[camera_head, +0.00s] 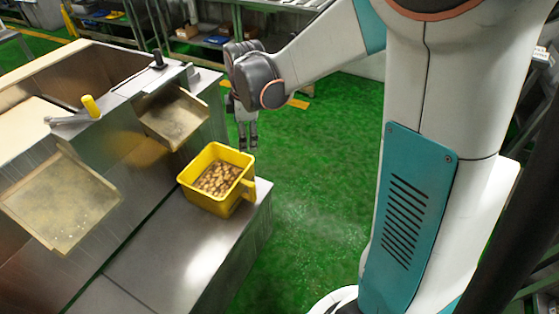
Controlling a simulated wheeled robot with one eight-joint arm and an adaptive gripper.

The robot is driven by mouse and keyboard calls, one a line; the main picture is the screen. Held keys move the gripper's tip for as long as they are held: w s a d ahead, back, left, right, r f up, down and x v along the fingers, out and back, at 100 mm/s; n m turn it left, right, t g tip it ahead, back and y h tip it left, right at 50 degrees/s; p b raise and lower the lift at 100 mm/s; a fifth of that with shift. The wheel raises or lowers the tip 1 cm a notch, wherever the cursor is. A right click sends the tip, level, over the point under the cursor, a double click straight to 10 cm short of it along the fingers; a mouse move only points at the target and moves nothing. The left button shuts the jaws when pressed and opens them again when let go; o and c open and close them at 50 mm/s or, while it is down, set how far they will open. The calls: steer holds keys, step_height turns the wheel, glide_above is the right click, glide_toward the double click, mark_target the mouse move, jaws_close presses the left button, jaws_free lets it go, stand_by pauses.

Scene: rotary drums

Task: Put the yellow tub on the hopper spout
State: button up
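The yellow tub (207,199) is square and stands upright on the metal ledge near its right end. It holds many small brown and tan pieces, and its yellow handle (250,186) is on its right side. My gripper (247,148) points down just beyond the tub's far right corner in the picture, apart from the handle. Its two fingers show a narrow gap with nothing between them. Two tilted metal spouts stick out of the machine's front: one (172,116) behind the tub, and one (62,200) at the left. Both have a dusty, grainy surface.
The metal ledge (165,262) is bare to the left of and in front of the tub. A lever with a yellow knob (91,106) and a black-knobbed one (158,58) stand on the machine's top. Green floor (315,190) is clear to the right. Shelves (215,40) stand behind.

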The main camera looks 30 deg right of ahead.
steer(key=s+r+m+t, duration=0.1)
steer(key=s+r+m, duration=0.2)
steer(key=s+m, duration=0.2)
steer(key=s+r+m+t, duration=0.2)
steer(key=s+m, duration=0.3)
steer(key=s, duration=0.5)
steer(key=s+r+m+t, duration=0.1)
steer(key=s+r+m, duration=0.3)
steer(key=s, duration=0.4)
steer(key=shift+a+r+m, duration=0.25)
steer(key=shift+a+m, duration=0.15)
steer(key=shift+m, duration=0.2)
